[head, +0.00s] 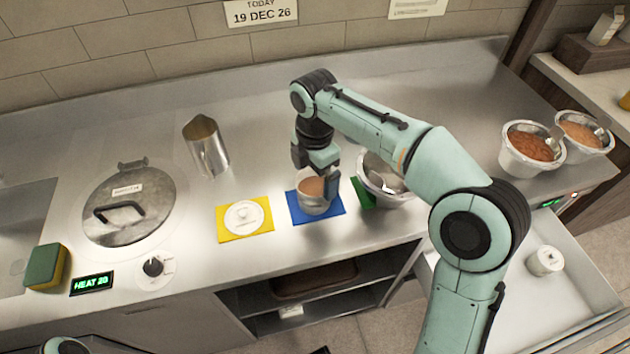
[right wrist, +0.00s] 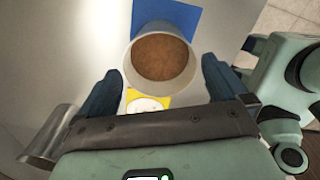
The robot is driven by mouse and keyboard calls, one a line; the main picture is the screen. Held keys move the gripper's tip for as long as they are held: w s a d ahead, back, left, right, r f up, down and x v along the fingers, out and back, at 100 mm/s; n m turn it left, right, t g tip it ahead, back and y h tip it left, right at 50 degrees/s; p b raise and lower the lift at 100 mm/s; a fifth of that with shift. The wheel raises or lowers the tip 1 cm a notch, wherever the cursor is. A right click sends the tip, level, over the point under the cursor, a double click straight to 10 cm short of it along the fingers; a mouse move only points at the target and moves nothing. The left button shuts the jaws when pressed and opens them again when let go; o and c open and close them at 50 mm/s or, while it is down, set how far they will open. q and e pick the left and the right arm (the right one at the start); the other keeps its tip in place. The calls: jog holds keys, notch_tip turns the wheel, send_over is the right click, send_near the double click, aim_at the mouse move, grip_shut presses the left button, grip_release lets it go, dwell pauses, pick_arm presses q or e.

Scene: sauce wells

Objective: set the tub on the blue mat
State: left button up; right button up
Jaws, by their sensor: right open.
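The tub (head: 313,205), a pale cup holding brown sauce, stands upright on the blue mat (head: 336,208) in the head view. The mat shows around its base. In the right wrist view the tub (right wrist: 160,88) is seen from above, with part of the blue mat (right wrist: 180,14) beyond it. My right gripper (head: 318,182) is at the tub, partly hiding it in the head view. In the right wrist view its two fingers are spread wide, one on each side of the tub, with gaps between. My left gripper is not in view.
A yellow mat (head: 224,228) with a white lid (head: 243,216) lies left of the blue mat. A metal bowl (head: 375,165) on a green mat (head: 361,193) stands close on the right. A metal jug (head: 207,150) and lidded well (head: 130,210) are further left.

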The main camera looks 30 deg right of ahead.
notch_tip(320, 180, up, 8)
jog(key=p, duration=0.1)
jog(key=shift+p, duration=0.4)
jog(key=shift+f, duration=0.15)
